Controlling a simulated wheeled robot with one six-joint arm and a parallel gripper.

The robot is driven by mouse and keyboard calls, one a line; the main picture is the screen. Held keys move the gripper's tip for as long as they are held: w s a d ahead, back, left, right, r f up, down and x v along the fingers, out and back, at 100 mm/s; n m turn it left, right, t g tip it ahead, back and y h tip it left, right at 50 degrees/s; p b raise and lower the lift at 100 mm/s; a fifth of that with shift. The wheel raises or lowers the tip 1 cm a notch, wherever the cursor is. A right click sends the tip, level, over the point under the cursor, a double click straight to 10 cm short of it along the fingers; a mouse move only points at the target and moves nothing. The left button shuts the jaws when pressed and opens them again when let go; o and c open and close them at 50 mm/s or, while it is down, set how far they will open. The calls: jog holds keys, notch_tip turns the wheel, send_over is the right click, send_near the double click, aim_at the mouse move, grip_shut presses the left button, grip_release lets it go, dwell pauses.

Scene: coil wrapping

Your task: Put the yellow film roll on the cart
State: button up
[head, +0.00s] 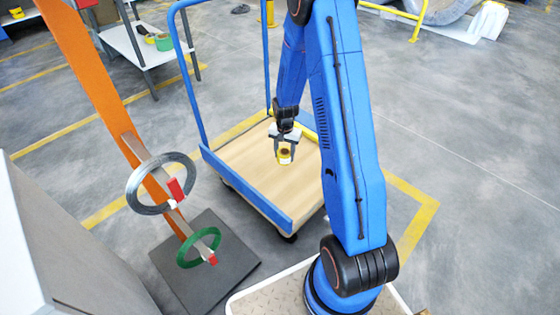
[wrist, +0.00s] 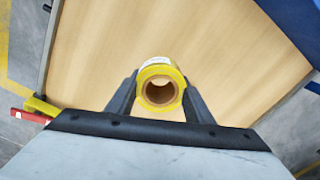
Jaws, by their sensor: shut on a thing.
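The yellow film roll (wrist: 160,72) is held between the two fingers of my gripper (wrist: 159,95) in the wrist view, with its brown core facing the camera. In the head view the roll (head: 285,155) hangs below my gripper (head: 286,148) over the cart. The cart (head: 247,190) has a pale wooden deck and blue rails. The deck also fills most of the wrist view (wrist: 225,50). I cannot tell for certain whether the roll's underside touches the deck.
An orange post (head: 92,75) left of the cart carries a grey ring (head: 135,192) and a green ring (head: 185,262) on pegs. A grey table (head: 132,42) with small rolls stands at the back left. Open floor (head: 470,130) lies to the right.

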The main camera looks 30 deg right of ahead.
jog(key=s+d+r+m, duration=0.2)
jog(key=s+d+m, duration=0.3)
jog(key=d+m, duration=0.1)
send_near(300, 174)
jog(key=shift+f, duration=2.8)
jog(key=shift+f, duration=0.1)
jog(key=o, duration=1.2)
